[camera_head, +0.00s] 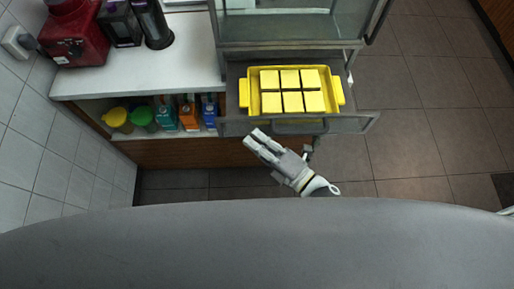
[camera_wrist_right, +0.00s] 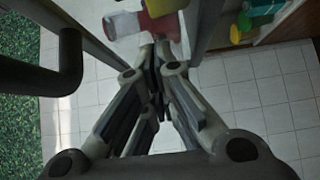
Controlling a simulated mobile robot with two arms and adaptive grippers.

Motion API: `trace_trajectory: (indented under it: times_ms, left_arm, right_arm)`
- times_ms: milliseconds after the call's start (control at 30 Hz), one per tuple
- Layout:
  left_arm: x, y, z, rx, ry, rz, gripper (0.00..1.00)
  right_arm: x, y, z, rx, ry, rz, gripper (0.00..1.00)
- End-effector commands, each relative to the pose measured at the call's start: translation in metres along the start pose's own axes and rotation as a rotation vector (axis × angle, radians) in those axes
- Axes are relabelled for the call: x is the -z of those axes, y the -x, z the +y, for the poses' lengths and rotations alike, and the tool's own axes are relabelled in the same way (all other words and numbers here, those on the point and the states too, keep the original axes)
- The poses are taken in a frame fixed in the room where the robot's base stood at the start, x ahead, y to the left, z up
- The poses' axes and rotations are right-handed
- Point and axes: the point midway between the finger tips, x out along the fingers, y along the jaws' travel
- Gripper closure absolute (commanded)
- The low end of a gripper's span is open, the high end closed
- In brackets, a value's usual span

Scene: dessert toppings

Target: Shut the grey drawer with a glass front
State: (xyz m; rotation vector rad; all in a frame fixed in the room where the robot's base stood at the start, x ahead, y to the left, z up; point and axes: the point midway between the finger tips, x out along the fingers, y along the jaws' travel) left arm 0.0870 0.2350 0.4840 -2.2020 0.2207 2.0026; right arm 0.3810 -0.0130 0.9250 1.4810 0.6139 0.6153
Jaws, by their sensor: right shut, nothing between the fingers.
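The grey drawer with a glass front (camera_head: 350,123) is pulled out below a glass-walled cabinet (camera_head: 285,28). A yellow tray (camera_head: 243,93) with several yellow blocks lies in it. My right gripper (camera_head: 256,138) is shut and empty, just in front of the drawer's front, left of its middle. From the head view I cannot tell whether it touches the front. My right gripper's fingers also show shut in the right wrist view (camera_wrist_right: 158,58). My left gripper is not in view.
A white counter (camera_head: 190,60) on the left holds a red machine (camera_head: 72,35) and dark containers. Several bottles and jars (camera_head: 165,115) stand on the shelf below it. In the right wrist view a dark bar-like handle (camera_wrist_right: 68,65) is at the left. Tiled floor (camera_head: 420,110) is clear at the right.

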Motion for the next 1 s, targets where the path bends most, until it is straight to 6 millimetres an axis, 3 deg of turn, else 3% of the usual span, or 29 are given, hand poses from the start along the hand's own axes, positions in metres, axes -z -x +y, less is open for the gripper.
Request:
trace_trajectory:
  times_ms: [600,1000]
  left_arm:
    - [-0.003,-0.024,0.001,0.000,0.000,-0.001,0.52]
    - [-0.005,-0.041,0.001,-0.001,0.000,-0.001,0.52]
  right_arm:
    - [-0.114,-0.113,-0.001,-0.002,0.006,-0.003,1.00]
    - [-0.153,-0.153,0.000,-0.001,0.001,-0.002,1.00]
